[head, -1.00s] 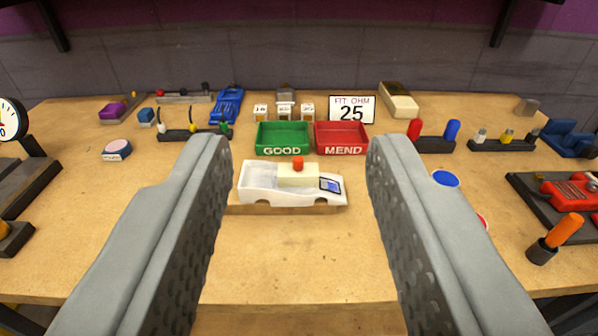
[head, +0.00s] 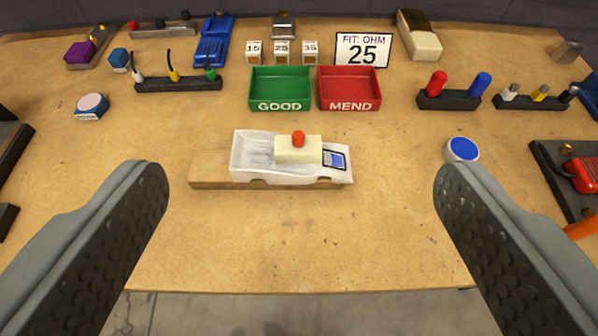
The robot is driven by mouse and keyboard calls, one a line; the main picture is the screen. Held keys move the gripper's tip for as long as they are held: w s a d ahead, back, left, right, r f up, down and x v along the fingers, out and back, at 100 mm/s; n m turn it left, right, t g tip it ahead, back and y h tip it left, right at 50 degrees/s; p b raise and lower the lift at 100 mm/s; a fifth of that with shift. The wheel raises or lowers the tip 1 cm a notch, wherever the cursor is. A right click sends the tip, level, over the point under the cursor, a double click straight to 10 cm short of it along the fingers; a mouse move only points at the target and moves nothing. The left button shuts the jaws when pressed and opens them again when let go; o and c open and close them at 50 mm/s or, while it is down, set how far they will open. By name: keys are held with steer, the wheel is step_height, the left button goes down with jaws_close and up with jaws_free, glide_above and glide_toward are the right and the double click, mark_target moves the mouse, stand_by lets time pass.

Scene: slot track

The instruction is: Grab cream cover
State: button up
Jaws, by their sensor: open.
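The cream cover (head: 292,155) is a small block with a red knob (head: 298,138) on top. It sits on the white car body (head: 252,155), towards its right part, beside a small blue-and-white panel. The car body rests on a low wooden block (head: 210,178) in the middle of the bench. My gripper (head: 300,205) is open and empty, its two grey fingers wide apart on either side and nearer to me than the car. Nothing hides the cover.
A green GOOD tray (head: 281,105) and a red MEND tray (head: 349,105) stand behind the car, with a sign (head: 362,49) reading 25. Racks with coloured pegs (head: 448,99) stand at right. The bench between car and front edge is clear.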

mark_target(299, 135)
steer(key=w+f+g, duration=0.2)
steer(key=w+g, duration=0.4)
steer(key=w, duration=0.3)
steer(key=w+f+g, duration=0.2)
steer(key=w+g, duration=0.3)
steer(key=w, duration=0.3)
steer(key=f, duration=0.4)
steer(key=w+f, duration=0.1)
steer(key=f, duration=0.3)
steer(key=w+f, duration=0.1)
steer(key=f, duration=0.2)
steer(key=shift+f, duration=0.4)
steer(key=shift+w+a+f, duration=0.1)
steer(key=shift+w+f, duration=0.1)
steer(key=shift+f, duration=1.1)
steer(key=shift+w+f, duration=0.15)
steer(key=shift+f, duration=1.1)
steer(key=shift+c, duration=0.2)
steer(key=c, duration=1)
